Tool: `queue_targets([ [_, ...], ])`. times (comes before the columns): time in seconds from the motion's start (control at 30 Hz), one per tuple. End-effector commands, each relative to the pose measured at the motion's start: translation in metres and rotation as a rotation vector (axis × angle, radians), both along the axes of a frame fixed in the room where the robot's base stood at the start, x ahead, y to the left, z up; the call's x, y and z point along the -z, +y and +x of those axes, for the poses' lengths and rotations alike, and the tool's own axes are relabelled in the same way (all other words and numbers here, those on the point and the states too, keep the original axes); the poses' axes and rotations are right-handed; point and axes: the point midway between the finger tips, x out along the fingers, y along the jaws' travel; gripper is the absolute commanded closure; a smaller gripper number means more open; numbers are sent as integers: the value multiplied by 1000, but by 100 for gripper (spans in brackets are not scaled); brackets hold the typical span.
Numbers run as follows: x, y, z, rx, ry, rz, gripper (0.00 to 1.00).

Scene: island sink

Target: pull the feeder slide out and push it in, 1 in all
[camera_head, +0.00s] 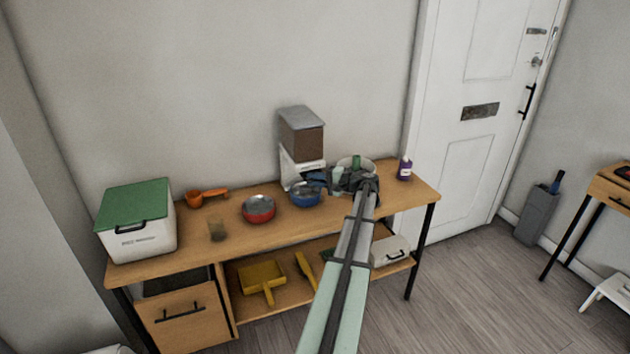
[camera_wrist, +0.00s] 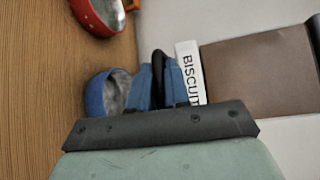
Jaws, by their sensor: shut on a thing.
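The feeder (camera_head: 303,135) stands at the back of the wooden bench, with a brown hopper, a grey lid and a white base. In the wrist view its white label reads "BISCUIT" (camera_wrist: 190,75), beside the brown hopper (camera_wrist: 262,75). My gripper (camera_head: 316,178) reaches in from the right to the front of the white base. In the wrist view its blue fingers (camera_wrist: 160,70) are shut on a dark piece (camera_wrist: 158,62), which looks like the slide's grip. The fingers hide most of the slide, so I cannot tell how far out it is.
A blue bowl (camera_head: 305,196) sits just below my gripper and shows close beside the fingers in the wrist view (camera_wrist: 108,95). A red bowl (camera_head: 258,209) is to the left. Bare bench top lies at the front.

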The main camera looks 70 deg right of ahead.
Motion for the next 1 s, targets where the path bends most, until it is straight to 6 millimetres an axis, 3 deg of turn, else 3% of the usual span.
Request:
queue_targets([
  [0.17,0,4,-4,1,0,0,100],
  [0.37,0,25,-24,1,0,0,100],
  [0.63,0,24,-24,0,0,0,100],
  [0.67,0,24,-24,0,0,0,82],
  [0.7,0,24,-24,0,0,0,78],
  [0.87,0,24,-24,0,0,0,63],
  [1.0,0,24,-24,0,0,0,63],
])
